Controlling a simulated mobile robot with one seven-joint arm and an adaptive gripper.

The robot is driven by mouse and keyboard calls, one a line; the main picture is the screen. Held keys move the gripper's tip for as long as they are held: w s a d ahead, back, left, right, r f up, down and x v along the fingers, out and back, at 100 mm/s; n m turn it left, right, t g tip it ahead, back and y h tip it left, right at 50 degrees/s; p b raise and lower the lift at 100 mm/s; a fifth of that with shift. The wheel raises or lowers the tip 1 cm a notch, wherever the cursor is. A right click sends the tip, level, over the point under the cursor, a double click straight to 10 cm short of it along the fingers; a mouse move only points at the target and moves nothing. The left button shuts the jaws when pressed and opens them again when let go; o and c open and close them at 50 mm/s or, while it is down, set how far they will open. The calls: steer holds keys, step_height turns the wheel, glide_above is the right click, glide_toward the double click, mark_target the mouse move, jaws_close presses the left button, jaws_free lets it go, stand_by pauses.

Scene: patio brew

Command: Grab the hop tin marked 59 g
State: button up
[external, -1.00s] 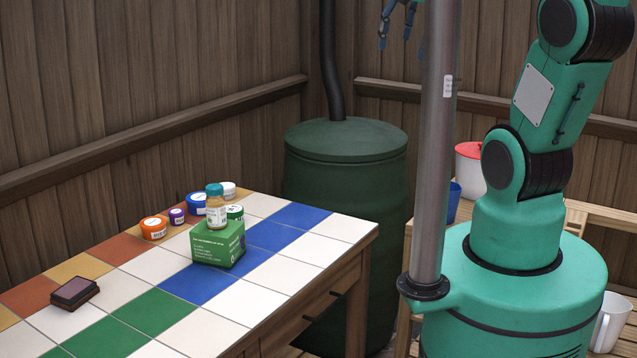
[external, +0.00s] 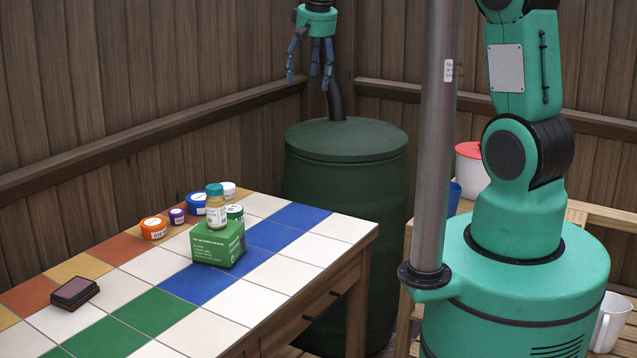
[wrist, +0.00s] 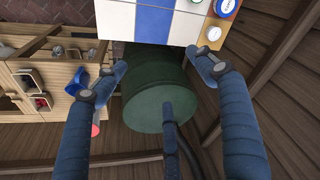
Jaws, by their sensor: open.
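The blue lid (wrist: 226,7) and white lid (wrist: 213,33) also show at the top of the wrist view. My gripper (external: 311,79) is open and empty, high above the dark green barrel, right of and well apart from the tins.
A dark stamp pad (external: 71,293) lies at the left. The barrel (external: 345,175) is behind the table (external: 270,300). A metal post (external: 433,150) stands before my arm.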

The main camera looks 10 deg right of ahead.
steer(key=w+a+f+p, duration=0.1)
steer(key=w+a+f, duration=0.4)
steer(key=a+f, duration=0.75)
steer(key=g+p, duration=0.1)
glide_above(233, 209)
steer(key=s, duration=0.1)
step_height(233, 209, down, 14)
steer(key=shift+s+r+n, duration=0.15)
steer(key=shift+n, duration=0.25)
steer(key=f, duration=0.5)
steer(key=w+f, duration=0.1)
steer(key=f, duration=0.2)
steer(key=shift+a+f, duration=0.15)
steer(key=shift+f, duration=0.1)
steer(key=shift+w+f+b, duration=0.15)
steer(key=shift+f+b, duration=0.1)
steer(key=shift+f, duration=1.1)
steer(key=shift+w+f+b, duration=0.15)
steer(key=shift+f+b, duration=0.05)
steer(key=shift+f, duration=1.1)
